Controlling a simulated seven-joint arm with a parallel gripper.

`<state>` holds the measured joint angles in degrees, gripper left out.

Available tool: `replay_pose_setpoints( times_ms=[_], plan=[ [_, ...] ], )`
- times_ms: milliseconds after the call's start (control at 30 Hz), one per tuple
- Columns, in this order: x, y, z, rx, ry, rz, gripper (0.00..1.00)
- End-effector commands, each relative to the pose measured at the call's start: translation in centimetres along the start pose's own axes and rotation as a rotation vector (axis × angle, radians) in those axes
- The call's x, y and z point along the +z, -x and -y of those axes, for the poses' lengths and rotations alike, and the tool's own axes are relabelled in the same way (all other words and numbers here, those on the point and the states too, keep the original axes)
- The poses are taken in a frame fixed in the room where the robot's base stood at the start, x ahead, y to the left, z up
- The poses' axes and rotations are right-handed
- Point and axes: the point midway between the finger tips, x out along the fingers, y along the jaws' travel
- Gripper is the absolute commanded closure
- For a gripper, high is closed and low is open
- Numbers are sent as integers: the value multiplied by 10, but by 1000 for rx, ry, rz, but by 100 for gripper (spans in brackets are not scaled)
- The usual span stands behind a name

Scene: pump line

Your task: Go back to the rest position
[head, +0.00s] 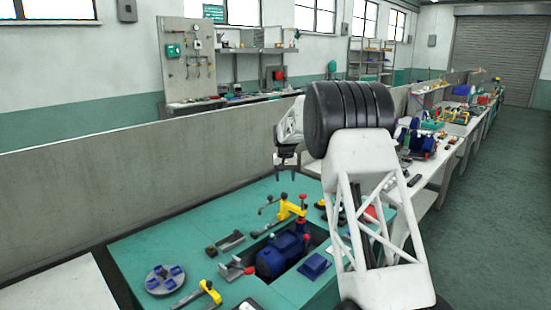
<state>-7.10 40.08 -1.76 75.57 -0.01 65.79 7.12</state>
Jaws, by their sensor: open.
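My gripper (286,174) hangs in the air above the back part of the green table (150,245), pointing down. Its two dark fingers are apart with nothing between them. Below it on the table are a yellow clamp-like part (290,208) and a blue pump (280,255) sitting in a recess. The gripper is apart from all of these. My arm covers the right side of the table and part of what lies there.
A round grey plate with blue blocks (165,280) lies at the left front. A yellow-handled tool (210,291), a grey vise-like part (232,268) and a blue block (315,266) lie near the pump. A grey partition (130,190) stands behind the table.

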Motion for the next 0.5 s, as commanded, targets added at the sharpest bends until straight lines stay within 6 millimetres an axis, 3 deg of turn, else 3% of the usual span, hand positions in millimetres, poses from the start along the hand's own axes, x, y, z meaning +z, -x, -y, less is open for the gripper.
replay_pose_setpoints(
  times_ms=[500],
  plan=[
    [87, 80, -29, -2, -3, -34, 44]
  ],
)
